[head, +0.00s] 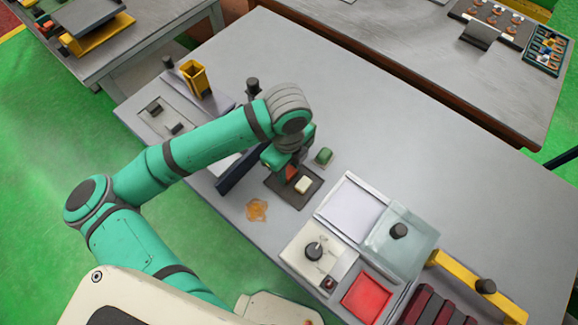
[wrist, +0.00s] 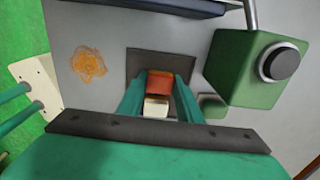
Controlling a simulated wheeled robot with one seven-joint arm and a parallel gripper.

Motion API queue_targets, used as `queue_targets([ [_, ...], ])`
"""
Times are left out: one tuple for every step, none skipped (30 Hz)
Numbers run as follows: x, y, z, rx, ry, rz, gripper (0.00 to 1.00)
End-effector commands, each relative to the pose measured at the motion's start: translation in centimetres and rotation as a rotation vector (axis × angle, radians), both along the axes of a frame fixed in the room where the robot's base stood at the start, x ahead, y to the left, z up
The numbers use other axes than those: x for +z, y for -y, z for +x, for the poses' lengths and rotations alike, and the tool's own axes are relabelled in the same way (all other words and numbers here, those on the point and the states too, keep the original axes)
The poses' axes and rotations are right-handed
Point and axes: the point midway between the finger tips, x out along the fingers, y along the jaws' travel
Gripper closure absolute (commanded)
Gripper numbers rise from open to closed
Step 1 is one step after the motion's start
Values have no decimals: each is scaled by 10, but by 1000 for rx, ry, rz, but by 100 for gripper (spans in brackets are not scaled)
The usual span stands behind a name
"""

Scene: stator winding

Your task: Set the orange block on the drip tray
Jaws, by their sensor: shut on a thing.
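My gripper (wrist: 158,94) points down over the dark square drip tray (wrist: 148,61) and is shut on the orange block (wrist: 159,83). The head view shows the orange block (head: 291,172) below my gripper (head: 288,167), at the tray's back part. I cannot tell whether the block touches the tray (head: 291,199). A white block (head: 304,185) sits on the tray, close beside the orange one. In the wrist view the white block (wrist: 156,107) shows between my fingers, nearer the camera; its lower edge is hidden.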

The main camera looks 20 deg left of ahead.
Motion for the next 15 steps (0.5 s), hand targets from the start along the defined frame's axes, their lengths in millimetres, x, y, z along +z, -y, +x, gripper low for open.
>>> queue_targets([
  [0, -1, 0, 3, 0, 0, 94],
  [0, -2, -1, 4, 0, 0, 94],
  [0, -3, -1, 6, 0, 0, 94],
  [0, -3, -1, 7, 0, 0, 94],
  [0, -3, -1, 8, 0, 0, 94],
  [-1, -3, -1, 8, 0, 0, 94],
  [-1, -4, -1, 9, 0, 0, 94],
  [-2, -4, -1, 9, 0, 0, 94],
  [-3, -4, -1, 9, -1, 0, 94],
  [-4, -4, -1, 9, -1, -1, 94],
  [-4, -4, -1, 9, -1, -1, 66],
  [-4, -4, -1, 8, -1, 0, 56],
  [-4, -3, -1, 8, -1, 0, 49],
  [-4, -3, -1, 8, -1, 0, 49],
  [-4, -3, -1, 8, -1, 0, 49],
])
